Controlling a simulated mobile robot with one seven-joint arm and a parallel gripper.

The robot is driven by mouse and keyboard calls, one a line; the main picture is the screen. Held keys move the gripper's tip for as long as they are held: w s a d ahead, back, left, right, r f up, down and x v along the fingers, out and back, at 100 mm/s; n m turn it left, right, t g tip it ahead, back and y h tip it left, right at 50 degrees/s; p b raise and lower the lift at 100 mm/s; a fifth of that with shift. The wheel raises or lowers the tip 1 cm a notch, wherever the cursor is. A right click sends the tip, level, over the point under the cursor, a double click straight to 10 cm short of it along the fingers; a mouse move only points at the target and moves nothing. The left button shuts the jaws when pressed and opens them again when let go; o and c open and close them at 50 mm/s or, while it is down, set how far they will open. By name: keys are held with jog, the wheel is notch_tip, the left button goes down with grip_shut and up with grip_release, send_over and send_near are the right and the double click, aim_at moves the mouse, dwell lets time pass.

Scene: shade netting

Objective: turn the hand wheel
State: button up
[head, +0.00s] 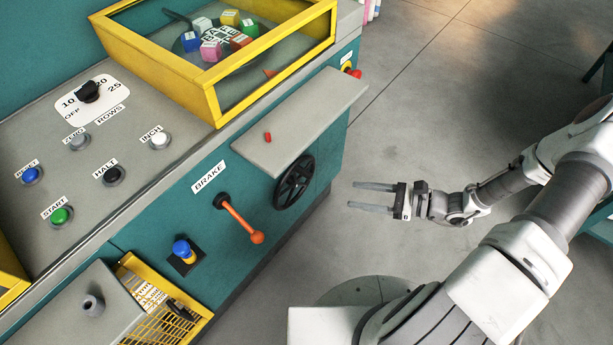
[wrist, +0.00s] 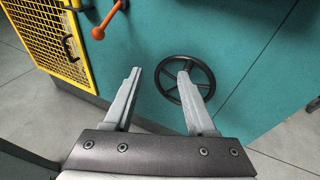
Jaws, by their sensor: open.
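The black hand wheel (head: 294,182) is mounted on the teal front panel of the machine, below a grey shelf. It has a round rim with spokes. In the wrist view the hand wheel (wrist: 186,78) is beyond the fingers, and the right fingertip overlaps part of it. My gripper (head: 372,197) is open and empty, to the right of the wheel in the head view, with its fingers pointing left toward the panel. In the wrist view my gripper (wrist: 160,75) shows both fingers spread apart. The fingers appear apart from the wheel.
An orange brake lever (head: 240,221) sticks out left of the wheel. The grey shelf (head: 300,120) juts out above it, with a small red piece (head: 268,137) on top. A yellow mesh guard (head: 165,305) stands lower left. The floor (head: 420,100) right of the machine is clear.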

aim_at(312, 177)
notch_tip(312, 177, down, 8)
jog(key=w+m+t+b, duration=0.2)
jog(key=m+t, duration=0.4)
jog(key=m, duration=0.2)
jog(key=shift+h, duration=0.4)
jog(key=b+x, duration=0.1)
jog(key=x, duration=1.6)
jog(key=shift+w+a+b, duration=0.1)
jog(key=shift+b, duration=0.25)
grip_shut()
